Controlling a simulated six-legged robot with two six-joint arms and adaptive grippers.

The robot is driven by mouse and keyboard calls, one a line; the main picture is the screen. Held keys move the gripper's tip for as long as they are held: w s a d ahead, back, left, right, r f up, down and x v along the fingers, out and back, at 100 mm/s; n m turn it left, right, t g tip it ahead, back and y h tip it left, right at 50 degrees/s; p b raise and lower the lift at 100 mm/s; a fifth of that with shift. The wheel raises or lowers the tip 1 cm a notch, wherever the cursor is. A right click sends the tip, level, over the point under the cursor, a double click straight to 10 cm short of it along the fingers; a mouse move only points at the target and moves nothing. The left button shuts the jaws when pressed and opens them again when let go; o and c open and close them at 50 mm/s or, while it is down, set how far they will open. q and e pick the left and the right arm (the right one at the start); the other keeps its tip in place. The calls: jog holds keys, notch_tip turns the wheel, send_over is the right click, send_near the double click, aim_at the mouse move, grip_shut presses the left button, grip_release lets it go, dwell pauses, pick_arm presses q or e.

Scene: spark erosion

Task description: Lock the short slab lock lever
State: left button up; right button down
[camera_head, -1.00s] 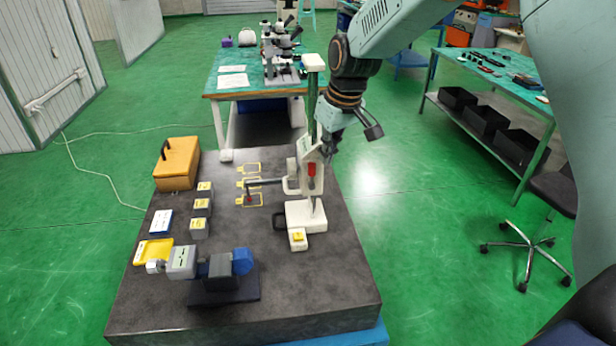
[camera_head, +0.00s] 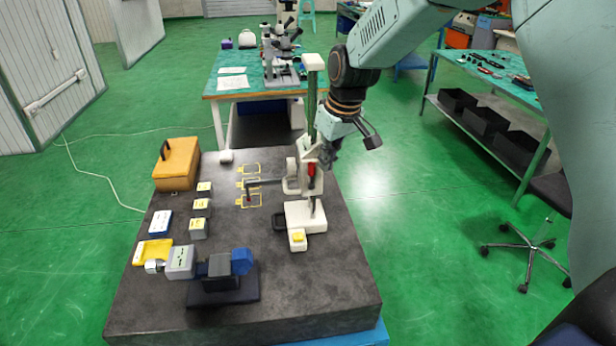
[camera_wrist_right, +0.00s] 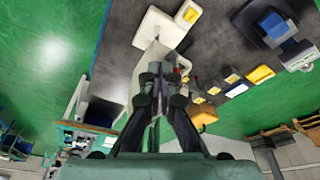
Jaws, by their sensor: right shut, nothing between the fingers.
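The measuring stand (camera_head: 305,215) has a white base, a green column (camera_head: 312,110) and a white carriage with a dark arm reaching left over the slab. A red lever (camera_head: 311,172), which looks like the lock lever, is on the carriage's right face. My right gripper (camera_head: 326,158) is at the carriage's right side, close beside the red lever and partly covering it. I cannot tell whether they touch. In the right wrist view, the gripper's fingers (camera_wrist_right: 157,75) are together and empty in front of the white stand (camera_wrist_right: 150,85). My left gripper is not in view.
The dark granite slab (camera_head: 340,285) carries a wooden box (camera_head: 176,168), small grey blocks with yellow tops (camera_head: 199,228), a yellow tray (camera_head: 152,251) and a blue-grey device in a holder (camera_head: 222,270). The slab's right front is clear. A green bench (camera_head: 226,83) stands behind.

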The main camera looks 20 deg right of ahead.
jog(key=shift+w+a, duration=0.1)
jog(key=shift+a, duration=0.15)
jog(key=shift+w+a+f+p, duration=0.1)
jog(key=shift+w+a+p, duration=0.15)
jog(key=shift+a, duration=0.6)
jog(key=shift+w+a+f+p, duration=0.1)
jog(key=shift+w+a, duration=0.1)
jog(key=shift+a, duration=0.8)
jog(key=shift+w+a+f, duration=0.25)
jog(key=shift+a+f, duration=0.2)
jog(key=shift+a, duration=0.35)
